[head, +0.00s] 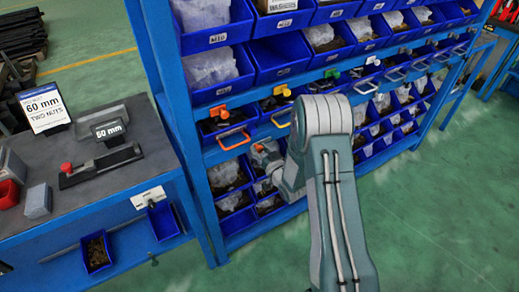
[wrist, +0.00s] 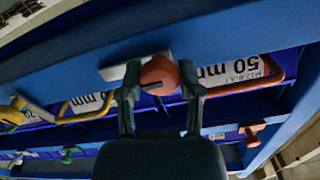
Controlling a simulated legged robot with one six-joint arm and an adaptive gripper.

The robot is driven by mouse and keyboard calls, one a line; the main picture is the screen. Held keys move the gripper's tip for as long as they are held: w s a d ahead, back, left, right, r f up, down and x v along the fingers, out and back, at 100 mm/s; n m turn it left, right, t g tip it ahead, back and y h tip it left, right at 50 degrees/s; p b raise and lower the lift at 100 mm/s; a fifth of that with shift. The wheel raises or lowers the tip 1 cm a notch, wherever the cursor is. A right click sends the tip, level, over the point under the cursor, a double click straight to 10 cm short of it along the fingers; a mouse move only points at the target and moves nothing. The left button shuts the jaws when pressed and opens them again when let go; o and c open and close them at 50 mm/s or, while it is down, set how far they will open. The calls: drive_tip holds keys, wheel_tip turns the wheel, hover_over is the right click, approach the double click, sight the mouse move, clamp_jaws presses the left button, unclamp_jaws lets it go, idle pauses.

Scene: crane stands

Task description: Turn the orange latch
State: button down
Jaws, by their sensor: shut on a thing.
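The orange latch (wrist: 160,72) is a rounded red-orange knob on the blue rail, in front of a pale plate in the wrist view. My gripper (wrist: 158,90) has one dark finger on each side of it and is closed on it. In the head view my gripper (head: 263,158) is at the rack's front, below the rail with the coloured handles. The latch is hard to tell apart from the gripper there.
An orange loop handle (head: 235,138) and a yellow loop handle (wrist: 85,106) flank the latch. Another red-orange knob (head: 220,111) sits higher on the rack. Blue bins (head: 215,75) fill the shelves. A grey bench (head: 95,190) stands left. Green floor is clear at right.

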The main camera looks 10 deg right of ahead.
drive_tip(key=n, duration=0.4)
drive_tip(key=shift+r+n, duration=0.1)
drive_tip(key=shift+n, duration=0.3)
drive_tip(key=n, duration=0.4)
drive_tip(key=shift+a, duration=0.1)
drive_tip(key=n, duration=0.5)
drive_tip(key=shift+a+f+n, duration=0.1)
drive_tip(key=shift+f+n, duration=0.1)
drive_tip(key=shift+n, duration=1.6)
drive_tip(key=shift+c, duration=1.3)
unclamp_jaws()
drive_tip(key=shift+a, duration=0.15)
